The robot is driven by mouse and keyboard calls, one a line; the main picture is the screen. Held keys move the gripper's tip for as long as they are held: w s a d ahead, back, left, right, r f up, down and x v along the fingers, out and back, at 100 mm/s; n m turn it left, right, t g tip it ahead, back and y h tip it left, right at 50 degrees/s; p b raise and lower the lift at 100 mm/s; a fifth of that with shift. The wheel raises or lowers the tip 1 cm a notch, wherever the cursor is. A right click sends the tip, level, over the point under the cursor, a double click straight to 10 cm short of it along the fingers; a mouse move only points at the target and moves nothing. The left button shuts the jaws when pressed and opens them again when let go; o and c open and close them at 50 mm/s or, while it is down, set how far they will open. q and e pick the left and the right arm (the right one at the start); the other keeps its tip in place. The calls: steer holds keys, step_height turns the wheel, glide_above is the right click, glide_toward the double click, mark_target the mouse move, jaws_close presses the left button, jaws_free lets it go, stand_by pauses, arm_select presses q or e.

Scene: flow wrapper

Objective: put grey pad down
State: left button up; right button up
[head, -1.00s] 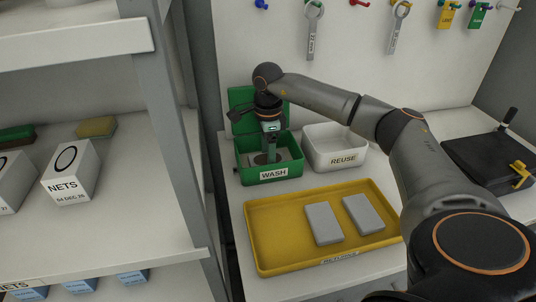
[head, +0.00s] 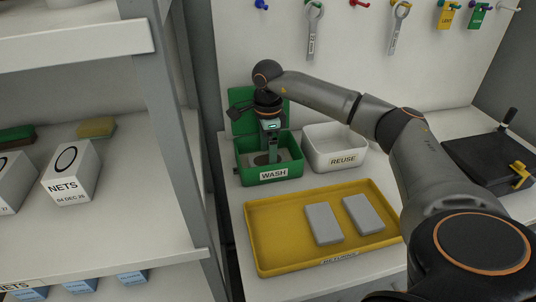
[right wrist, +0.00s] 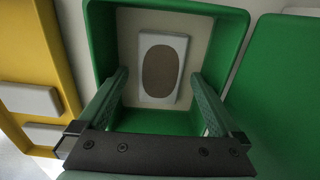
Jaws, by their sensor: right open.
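A grey pad with a dark oval patch on its face (right wrist: 147,87) lies flat on the floor of the green WASH bin (right wrist: 231,70), seen in the right wrist view. In the head view, the WASH bin (head: 270,176) stands at the back left of the bench, with its green lid raised behind it. My right gripper (head: 268,156) points down into the bin. In the right wrist view its two fingers (right wrist: 157,105) are spread wide on either side, apart from the pad, with nothing between them. Two plain grey pads (head: 323,223) (head: 362,214) lie in the yellow tray. My left gripper does not show.
The yellow RETURNS tray (head: 275,254) is in front of the bin. A white REUSE bin (head: 338,160) stands right of the WASH bin. A black device (head: 488,160) is at the right. A shelf with NETS boxes (head: 72,172) stands at the left.

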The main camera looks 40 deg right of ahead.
step_height(320, 180, up, 11)
steer(key=p, duration=0.1)
steer(key=shift+r, duration=0.2)
stand_by(0.5)
